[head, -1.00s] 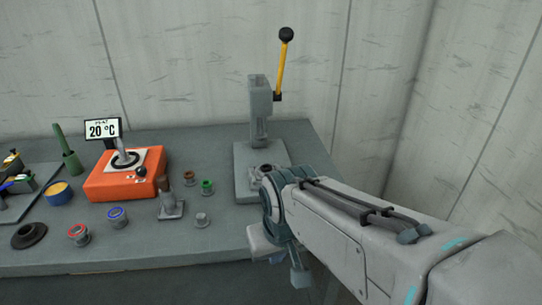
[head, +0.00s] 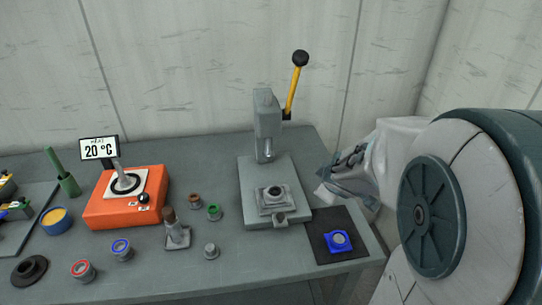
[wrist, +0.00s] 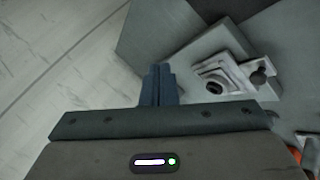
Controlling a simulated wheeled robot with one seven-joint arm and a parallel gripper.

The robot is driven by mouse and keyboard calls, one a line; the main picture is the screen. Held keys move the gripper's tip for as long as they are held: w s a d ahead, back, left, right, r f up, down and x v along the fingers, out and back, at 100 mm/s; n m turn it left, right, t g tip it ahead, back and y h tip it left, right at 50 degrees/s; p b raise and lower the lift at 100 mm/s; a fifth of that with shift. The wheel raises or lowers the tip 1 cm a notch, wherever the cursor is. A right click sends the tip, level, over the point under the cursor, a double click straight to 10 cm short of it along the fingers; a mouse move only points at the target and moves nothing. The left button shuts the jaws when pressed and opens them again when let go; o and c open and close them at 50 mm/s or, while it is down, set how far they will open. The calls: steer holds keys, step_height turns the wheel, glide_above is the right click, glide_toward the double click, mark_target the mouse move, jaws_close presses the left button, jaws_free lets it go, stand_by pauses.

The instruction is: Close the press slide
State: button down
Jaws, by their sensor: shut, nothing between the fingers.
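The grey press (head: 266,120) stands on the bench with a yellow lever (head: 293,85) raised and topped by a black knob. Its slide (head: 272,200) sits on the base plate, forward of the ram, and carries a dark round socket. A small knob (head: 280,218) is at the slide's front. The slide also shows in the wrist view (wrist: 217,80), with its knob (wrist: 260,77) on the right. My gripper (head: 335,187) is just right of the press base, apart from the slide. Its fingers (wrist: 160,85) are together and empty.
A dark mat (head: 321,221) with a blue-collared part (head: 338,241) lies right of the press, near the front edge. An orange heater (head: 126,205), a brown-topped stamp (head: 175,232) and several small cups stand to the left. Walls rise behind and at right.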

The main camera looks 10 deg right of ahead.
steer(key=w+a+n+y+p, duration=0.2)
steer(key=n+y, duration=0.1)
steer(key=n, duration=0.1)
steer(key=n+g+y+p, duration=0.2)
steer(key=n+g+y, duration=0.1)
steer(key=n+y, duration=0.1)
glide_toward(282, 209)
steer(key=b+x, duration=0.4)
steer(key=x, duration=0.2)
steer(key=shift+d, duration=0.1)
